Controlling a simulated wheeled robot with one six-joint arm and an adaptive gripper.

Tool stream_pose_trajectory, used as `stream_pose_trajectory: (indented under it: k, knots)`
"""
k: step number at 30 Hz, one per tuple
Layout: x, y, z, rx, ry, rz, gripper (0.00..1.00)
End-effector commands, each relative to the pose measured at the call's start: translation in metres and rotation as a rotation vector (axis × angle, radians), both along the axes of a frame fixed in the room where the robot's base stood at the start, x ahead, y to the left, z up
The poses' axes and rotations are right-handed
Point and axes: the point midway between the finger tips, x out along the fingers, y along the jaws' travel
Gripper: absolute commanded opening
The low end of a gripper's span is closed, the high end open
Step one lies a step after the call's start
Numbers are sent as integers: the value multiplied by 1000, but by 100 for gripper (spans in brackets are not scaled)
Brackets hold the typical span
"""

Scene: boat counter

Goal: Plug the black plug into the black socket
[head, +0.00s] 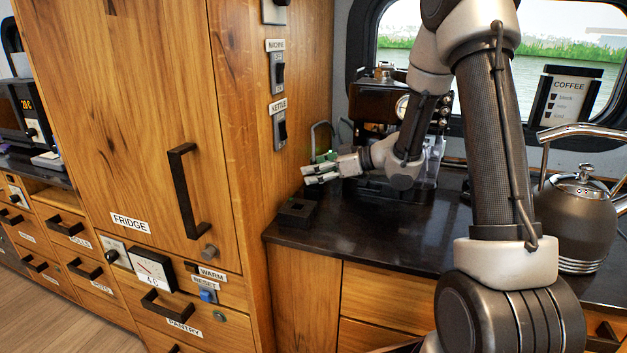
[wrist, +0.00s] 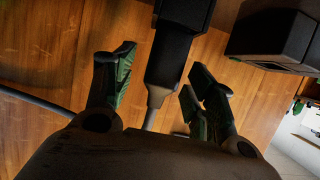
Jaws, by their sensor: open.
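My gripper (head: 312,174) reaches left toward the wooden cabinet side, low over the counter's back left corner. In the wrist view my gripper (wrist: 160,88) is open, with one finger on each side. The black plug (wrist: 178,48) lies between and beyond the fingertips, its grey neck and cord (wrist: 154,105) running back toward the palm. I see no clear grip on it. A black block (head: 296,209), apparently the black socket, sits on the counter below and left of my gripper. A dark block, likely the same one, shows at upper right in the wrist view (wrist: 268,35). The plug is not distinct in the head view.
The wooden cabinet side (head: 290,80) with MACHINE and KETTLE switches stands close to my gripper. A coffee machine (head: 385,103) is behind my wrist. A kettle (head: 577,220) stands at the right. The counter's front (head: 385,232) is clear.

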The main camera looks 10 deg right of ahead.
Motion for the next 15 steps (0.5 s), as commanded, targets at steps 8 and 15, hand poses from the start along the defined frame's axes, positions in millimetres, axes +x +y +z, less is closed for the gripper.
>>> stream_pose_trajectory:
  k: [8,15]
  knots:
    - [4,6,-2,-1,-1,-1,55]
    - [4,6,-2,0,-1,-2,19]
